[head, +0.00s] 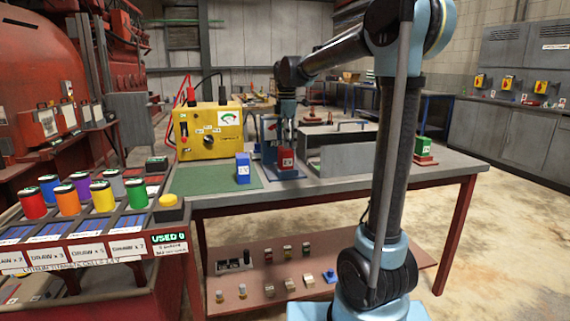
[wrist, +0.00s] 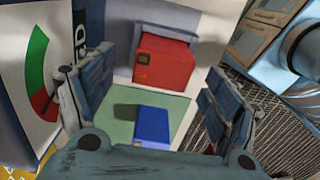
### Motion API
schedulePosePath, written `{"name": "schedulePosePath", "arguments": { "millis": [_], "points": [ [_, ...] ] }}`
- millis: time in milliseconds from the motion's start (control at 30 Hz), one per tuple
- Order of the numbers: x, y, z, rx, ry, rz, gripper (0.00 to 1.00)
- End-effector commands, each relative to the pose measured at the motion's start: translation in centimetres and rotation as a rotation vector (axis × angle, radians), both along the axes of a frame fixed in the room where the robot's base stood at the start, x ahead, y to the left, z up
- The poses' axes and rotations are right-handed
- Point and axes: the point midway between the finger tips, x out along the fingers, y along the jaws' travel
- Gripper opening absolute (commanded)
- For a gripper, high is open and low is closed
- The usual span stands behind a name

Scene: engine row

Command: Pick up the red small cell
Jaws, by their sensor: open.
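The red small cell (head: 287,160) is a red block with a pale label, seated upright in a grey-blue holder with a gauge panel (head: 269,130) at its left. My gripper (head: 286,134) is just above the red cell, pointing down. In the wrist view the red cell (wrist: 165,60) shows between the spread fingers of my gripper (wrist: 160,72). The fingers are open and hold nothing. I cannot tell whether either finger touches the cell; its lower part is hidden by the holder.
A blue cell (head: 243,169) stands on the green mat (head: 205,178), left of the red cell. The yellow meter box (head: 209,132) stands behind it. A grey open box (head: 342,152) is close on the right. A green cell (head: 421,146) sits at the bench's right end.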

Motion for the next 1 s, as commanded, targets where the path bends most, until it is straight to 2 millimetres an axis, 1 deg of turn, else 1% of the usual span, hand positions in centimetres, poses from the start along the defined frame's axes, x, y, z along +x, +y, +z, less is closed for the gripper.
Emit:
{"name": "schedulePosePath", "arguments": {
  "millis": [33,100,367,600,700,833,1000],
  "points": [
    [0.0,0.1,-0.7,0.0,0.0,0.001,0.82],
    [0.0,0.1,-1.5,0.0,0.0,0.001,0.82],
    [-0.2,0.2,-3.0,0.0,0.0,0.002,0.82],
    [-0.5,0.5,-6.2,0.0,0.0,0.003,0.82],
    [-0.5,0.5,-7.1,0.0,-0.001,0.003,0.82],
    [-0.5,0.4,-7.5,0.0,-0.001,0.003,0.82],
    [-0.5,0.4,-7.5,0.0,-0.001,0.003,0.82]
  ]
}}
